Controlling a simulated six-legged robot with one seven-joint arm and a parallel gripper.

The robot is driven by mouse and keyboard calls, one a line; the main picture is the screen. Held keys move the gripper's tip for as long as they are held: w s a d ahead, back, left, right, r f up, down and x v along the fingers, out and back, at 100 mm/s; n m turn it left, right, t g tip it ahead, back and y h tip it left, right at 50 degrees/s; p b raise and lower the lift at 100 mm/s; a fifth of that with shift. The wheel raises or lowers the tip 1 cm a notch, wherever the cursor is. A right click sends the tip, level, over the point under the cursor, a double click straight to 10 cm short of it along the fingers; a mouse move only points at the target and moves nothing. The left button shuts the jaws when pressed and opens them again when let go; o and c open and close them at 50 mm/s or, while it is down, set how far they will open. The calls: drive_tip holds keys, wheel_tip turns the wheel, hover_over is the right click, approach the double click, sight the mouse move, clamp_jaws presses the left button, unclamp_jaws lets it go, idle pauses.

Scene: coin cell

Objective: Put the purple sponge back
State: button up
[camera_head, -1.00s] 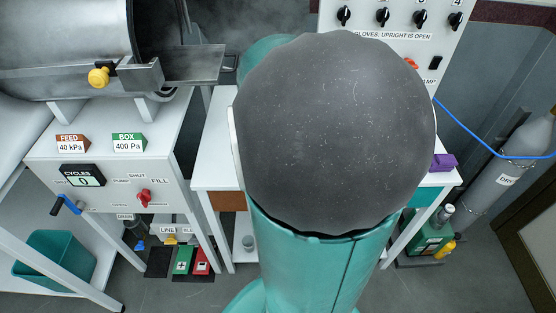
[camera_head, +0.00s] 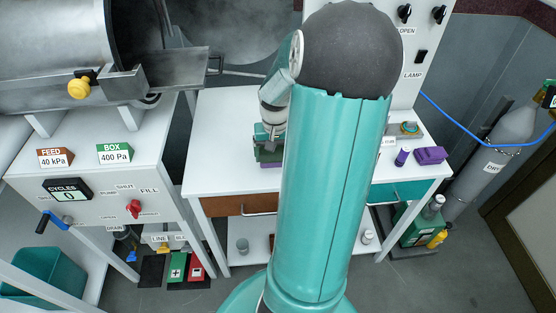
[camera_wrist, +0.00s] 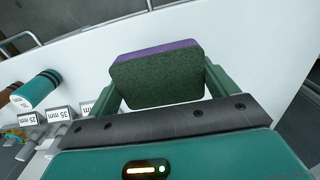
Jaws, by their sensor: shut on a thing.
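The purple sponge (camera_wrist: 158,72) shows in the wrist view as a block with a purple layer and a dark green layer. My gripper (camera_wrist: 157,90) is shut on it, with one green finger on each side. In the head view my gripper (camera_head: 268,140) points down over the left part of the white table (camera_head: 225,135). The sponge (camera_head: 268,163) shows there as a purple and green patch at the fingers. I cannot tell whether the sponge touches the tabletop.
A purple block (camera_head: 430,155) and a small purple cylinder (camera_head: 402,157) stand at the table's right. The wrist view shows a teal roll (camera_wrist: 40,88) and size labels (camera_wrist: 60,114) at left. Free tabletop lies around the sponge. A machine with a metal drum (camera_head: 60,50) stands left.

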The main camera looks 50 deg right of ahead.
sight(279, 148)
drive_tip(key=shift+d+f, duration=0.55)
drive_tip(key=shift+f, duration=0.05)
drive_tip(key=shift+w+d+f, duration=0.15)
drive_tip(key=shift+d+f, duration=0.4)
drive_tip(key=shift+f, duration=1.6)
drive_tip(key=shift+f, duration=0.1)
drive_tip(key=o, duration=0.8)
